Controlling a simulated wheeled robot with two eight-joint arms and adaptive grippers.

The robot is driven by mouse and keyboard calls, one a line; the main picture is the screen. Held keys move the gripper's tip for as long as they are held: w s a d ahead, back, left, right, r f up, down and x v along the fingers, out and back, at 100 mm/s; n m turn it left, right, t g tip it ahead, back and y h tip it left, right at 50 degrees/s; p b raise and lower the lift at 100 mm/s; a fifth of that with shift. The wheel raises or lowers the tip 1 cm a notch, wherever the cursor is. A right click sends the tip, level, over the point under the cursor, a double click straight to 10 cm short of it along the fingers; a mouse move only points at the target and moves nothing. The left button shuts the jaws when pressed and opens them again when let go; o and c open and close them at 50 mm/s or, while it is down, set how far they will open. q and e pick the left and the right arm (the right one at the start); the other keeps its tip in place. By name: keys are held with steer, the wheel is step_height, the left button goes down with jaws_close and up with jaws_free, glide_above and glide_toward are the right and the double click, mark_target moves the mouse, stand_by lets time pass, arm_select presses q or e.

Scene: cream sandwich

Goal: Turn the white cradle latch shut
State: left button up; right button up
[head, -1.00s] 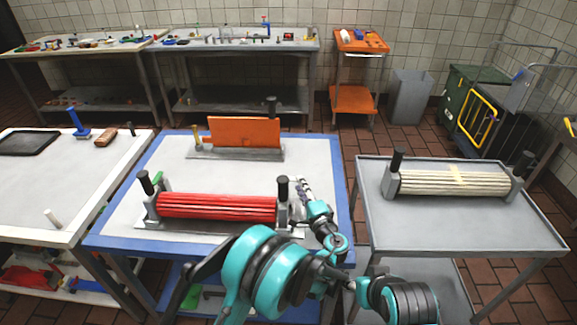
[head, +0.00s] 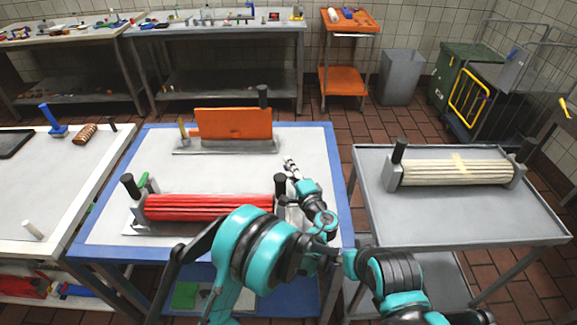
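A cradle (head: 393,178) holding a bundle of cream-white rods (head: 455,170) rests on the grey table at right. Black knobs stand at both its ends, the left one (head: 399,150) and the right one (head: 526,151). Whether either is its latch, turned open or shut, is too small to tell. My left gripper (head: 291,166) is over the blue-edged table, just behind the right black knob (head: 280,184) of the cradle with red rods (head: 205,207). It is well left of the cream cradle. Its fingers are too small to tell open or shut. My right gripper is not visible.
An orange panel (head: 235,122) stands in a holder at the back of the blue-edged table (head: 332,150). The grey table (head: 450,222) is clear in front of the cream cradle. A gap of floor separates the two tables. A white work table (head: 60,190) stands at left.

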arm_select(q)
jaws_close()
steer(key=shift+h, duration=0.3)
steer(key=shift+s+d+m+t+h, duration=0.1)
steer(key=shift+m+t+h, duration=0.05)
steer(key=shift+m+h, duration=0.5)
steer(key=shift+s+d+m+t+h, duration=0.15)
steer(key=shift+m+h, duration=0.25)
steer(key=shift+h, duration=0.4)
steer(key=shift+s+d+m+t+h, duration=0.1)
steer(key=shift+m+h, duration=0.45)
steer(key=shift+h, duration=0.2)
steer(key=shift+o, duration=2.2)
jaws_free()
steer(key=shift+s, duration=0.1)
steer(key=s, duration=0.7)
steer(key=shift+s+d, duration=0.15)
